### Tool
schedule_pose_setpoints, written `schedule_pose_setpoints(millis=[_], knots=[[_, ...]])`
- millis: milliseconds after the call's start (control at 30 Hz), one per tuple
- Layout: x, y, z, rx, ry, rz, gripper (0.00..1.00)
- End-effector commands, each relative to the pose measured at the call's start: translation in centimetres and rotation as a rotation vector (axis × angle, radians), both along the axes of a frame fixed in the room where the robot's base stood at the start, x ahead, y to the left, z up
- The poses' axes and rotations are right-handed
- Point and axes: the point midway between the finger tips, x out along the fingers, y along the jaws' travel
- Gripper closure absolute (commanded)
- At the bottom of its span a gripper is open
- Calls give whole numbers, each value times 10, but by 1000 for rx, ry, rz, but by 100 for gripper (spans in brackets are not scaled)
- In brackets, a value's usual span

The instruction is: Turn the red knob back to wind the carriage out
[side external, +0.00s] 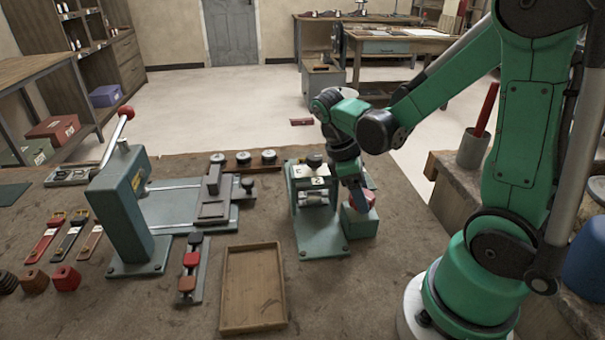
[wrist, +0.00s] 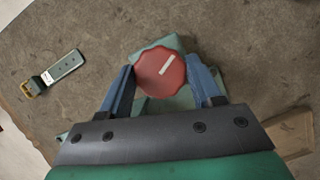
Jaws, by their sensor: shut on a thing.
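The red knob (wrist: 160,73) is round with a scalloped rim and a white line on its face, which slants up to the right in the wrist view. My gripper (wrist: 160,80) is shut on it, with one blue finger on each side of the rim. In the side external view the red knob (side external: 366,198) sits on top of a small teal block, partly hidden behind my gripper (side external: 358,195). The teal stitcher unit (side external: 318,205) with rollers and white numbered plates stands just left of it. I cannot tell which part is the carriage.
A teal lever press (side external: 125,205) with a red-balled handle stands at the left, beside a railed slide. An empty wooden tray (side external: 252,290) lies in front. A strap with a buckle (wrist: 58,70) lies on the bench in the wrist view.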

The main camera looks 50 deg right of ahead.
Motion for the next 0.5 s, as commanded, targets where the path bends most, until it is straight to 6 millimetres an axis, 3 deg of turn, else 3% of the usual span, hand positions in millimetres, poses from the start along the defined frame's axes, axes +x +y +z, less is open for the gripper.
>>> schedule_pose_setpoints(millis=[500], knots=[[-2,2,0,0,-2,491,94]])
